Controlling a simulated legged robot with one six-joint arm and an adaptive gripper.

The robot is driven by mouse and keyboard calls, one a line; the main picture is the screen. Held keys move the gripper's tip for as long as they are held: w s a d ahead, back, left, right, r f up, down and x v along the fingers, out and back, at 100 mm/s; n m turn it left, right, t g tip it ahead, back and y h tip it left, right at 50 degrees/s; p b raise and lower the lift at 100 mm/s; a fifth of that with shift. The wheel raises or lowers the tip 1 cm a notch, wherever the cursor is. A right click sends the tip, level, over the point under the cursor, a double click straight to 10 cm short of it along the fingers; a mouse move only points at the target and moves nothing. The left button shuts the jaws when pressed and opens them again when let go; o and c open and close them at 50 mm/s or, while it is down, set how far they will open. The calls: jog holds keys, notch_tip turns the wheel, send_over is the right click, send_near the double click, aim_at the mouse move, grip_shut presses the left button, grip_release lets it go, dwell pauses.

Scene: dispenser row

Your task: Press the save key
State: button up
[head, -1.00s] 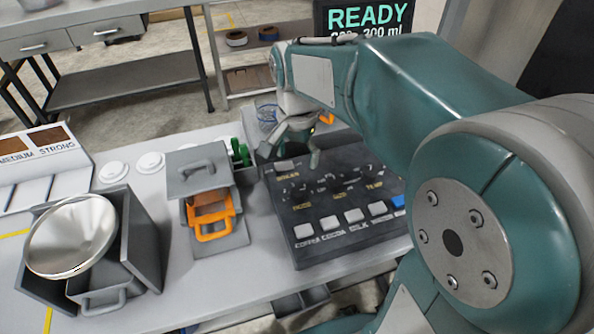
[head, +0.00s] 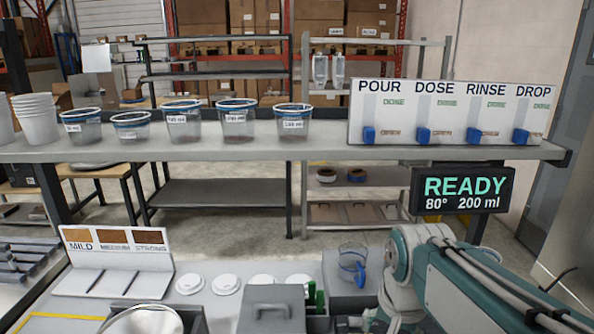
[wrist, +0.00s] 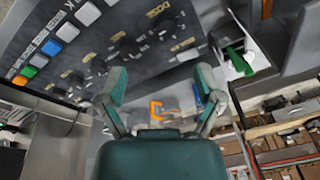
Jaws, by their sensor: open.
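The dark control panel (wrist: 115,40) fills the upper left of the wrist view, with knobs and a slanting row of keys. The row has white keys (wrist: 88,14), a blue key (wrist: 50,47), a green key (wrist: 28,71) and an orange key (wrist: 19,80). A pale key (wrist: 187,55) sits apart near the panel's edge. Key labels are too small to read, so I cannot tell which is save. My gripper (wrist: 160,84) is open and empty, its fingers spread in front of the panel. In the head view the panel is mostly out of frame or hidden by my arm.
The display (head: 463,190) reads READY, 80°, 200 ml. Above it stands a board with blue sliders (head: 450,112) marked POUR, DOSE, RINSE, DROP. A glass jug (head: 352,262), white lids (head: 226,284) and a grey box (head: 272,305) stand on the bench.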

jog(key=s+n+t, duration=0.3)
jog(key=s+n, duration=0.2)
jog(key=s, duration=0.3)
jog(key=shift+s+f+n, duration=0.25)
jog(key=shift+n, duration=0.05)
